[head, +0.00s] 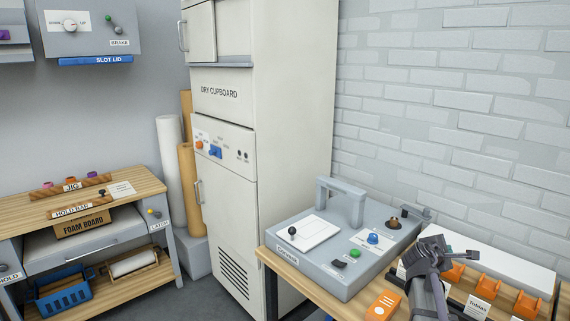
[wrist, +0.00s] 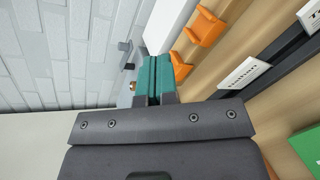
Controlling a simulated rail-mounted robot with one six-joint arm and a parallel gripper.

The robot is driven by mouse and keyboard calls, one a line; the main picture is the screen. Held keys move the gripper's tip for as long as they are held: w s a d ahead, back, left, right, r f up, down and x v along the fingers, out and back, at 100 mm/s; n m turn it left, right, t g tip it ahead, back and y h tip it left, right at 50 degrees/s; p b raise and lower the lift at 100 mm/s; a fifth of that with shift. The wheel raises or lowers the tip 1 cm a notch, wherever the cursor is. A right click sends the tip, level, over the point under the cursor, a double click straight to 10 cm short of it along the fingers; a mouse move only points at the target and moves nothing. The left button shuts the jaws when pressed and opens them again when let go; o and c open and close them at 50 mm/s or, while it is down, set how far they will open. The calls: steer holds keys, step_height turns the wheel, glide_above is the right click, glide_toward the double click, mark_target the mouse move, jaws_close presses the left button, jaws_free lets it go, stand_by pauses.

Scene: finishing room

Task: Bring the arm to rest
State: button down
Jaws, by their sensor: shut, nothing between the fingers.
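My gripper (head: 442,254) is at the lower right of the head view, above the wooden bench and just right of the grey machine (head: 345,270). In the wrist view my gripper (wrist: 155,68) shows two teal finger pads pressed together with nothing between them. The fingers point toward the white brick wall (wrist: 60,50). In the head view my arm comes up from the bottom edge and hides part of the bench.
Orange holders (head: 492,287) and a name card (head: 477,306) are on the bench close right of my arm. An orange box (head: 383,304) lies left of it. The dry cupboard (head: 228,180) stands behind. A jig bench (head: 135,184) is at left.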

steer(key=s+a+f+m+g+y, duration=0.1)
steer(key=s+a+f+m+y, duration=0.1)
steer(key=a, duration=0.4)
steer(key=s+a+f+m+g+y, duration=0.1)
steer(key=s+a+f+m+y, duration=0.1)
steer(key=a, duration=0.4)
steer(key=s+a+f+m+g+y, duration=0.1)
steer(key=s+a+f+m+y, duration=0.1)
steer(key=a, duration=0.5)
steer(key=shift+s+f+m+g+y, duration=0.2)
steer(key=shift+s+f+m, duration=0.25)
steer(key=shift+f+m, duration=0.35)
steer(key=shift+s+f+m+g+y, duration=0.1)
steer(key=shift+s+f+m+g, duration=0.1)
steer(key=shift+s+f+m, duration=0.6)
steer(key=s+a+f+m+g+y, duration=0.2)
steer(key=s+a+m+y, duration=0.15)
steer(key=a, duration=0.45)
steer(key=s+a+f+m+g+y, duration=0.1)
steer(key=s+a+m+y, duration=0.1)
steer(key=s+a, duration=0.4)
step_height(320, 180, down, 11)
steer(key=s+g+b, duration=0.1)
steer(key=b, duration=1)
step_height(320, 180, up, 14)
steer(key=p, duration=1.3)
steer(key=shift+a+p, duration=0.3)
steer(key=shift+p, duration=0.05)
